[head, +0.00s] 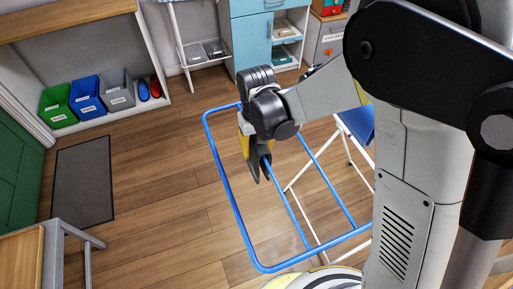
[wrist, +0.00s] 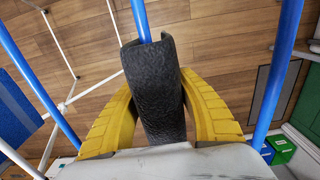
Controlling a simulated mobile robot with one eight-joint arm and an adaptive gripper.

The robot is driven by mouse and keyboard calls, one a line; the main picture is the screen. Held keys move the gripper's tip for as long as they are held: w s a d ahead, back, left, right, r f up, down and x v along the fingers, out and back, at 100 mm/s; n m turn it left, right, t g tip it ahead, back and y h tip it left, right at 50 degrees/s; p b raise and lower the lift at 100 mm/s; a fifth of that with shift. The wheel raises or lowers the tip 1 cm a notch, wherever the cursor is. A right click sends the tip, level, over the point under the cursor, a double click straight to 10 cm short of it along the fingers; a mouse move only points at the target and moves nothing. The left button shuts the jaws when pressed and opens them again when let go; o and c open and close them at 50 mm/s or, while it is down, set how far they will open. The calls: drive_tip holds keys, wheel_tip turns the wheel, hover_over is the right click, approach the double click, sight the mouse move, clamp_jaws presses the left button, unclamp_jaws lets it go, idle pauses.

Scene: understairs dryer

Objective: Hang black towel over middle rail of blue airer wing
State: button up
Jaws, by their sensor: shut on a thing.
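The black towel (head: 260,165) is folded narrow and hangs from my gripper (head: 251,146) in the head view. In the wrist view the towel (wrist: 165,105) sits between the two yellow fingers, which are shut on it. The blue airer wing (head: 226,180) is spread out below and around. Its middle rail (head: 287,203) runs under the towel; in the wrist view the rail (wrist: 141,20) comes out from beneath the towel's curved far edge. The towel appears to straddle this rail, with a flap on each side. Whether it bears on the rail is unclear.
Other blue rails run on both sides of my gripper, at the right (wrist: 277,70) and left (wrist: 35,75) in the wrist view. White airer legs (head: 300,175) and a blue panel (head: 358,124) are nearby.

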drive_tip(key=shift+f, duration=0.25)
drive_tip(key=o, duration=1.2)
wheel_tip(320, 180, up, 12)
drive_tip(key=shift+r, duration=0.1)
drive_tip(key=s+d+r+m+t, duration=0.1)
drive_tip(key=s+d+r+t, duration=0.1)
drive_tip(key=d, duration=0.5)
drive_tip(key=s+d+r+m+t, duration=0.2)
drive_tip(key=s+d, duration=0.3)
drive_tip(key=d, duration=0.3)
drive_tip(key=s+d+r+m+t, duration=0.2)
drive_tip(key=s+d+t, duration=0.1)
drive_tip(key=d, duration=0.4)
drive_tip(key=shift+s+d+r, duration=0.25)
drive_tip(key=shift+s+r, duration=0.05)
drive_tip(key=shift+r, duration=0.1)
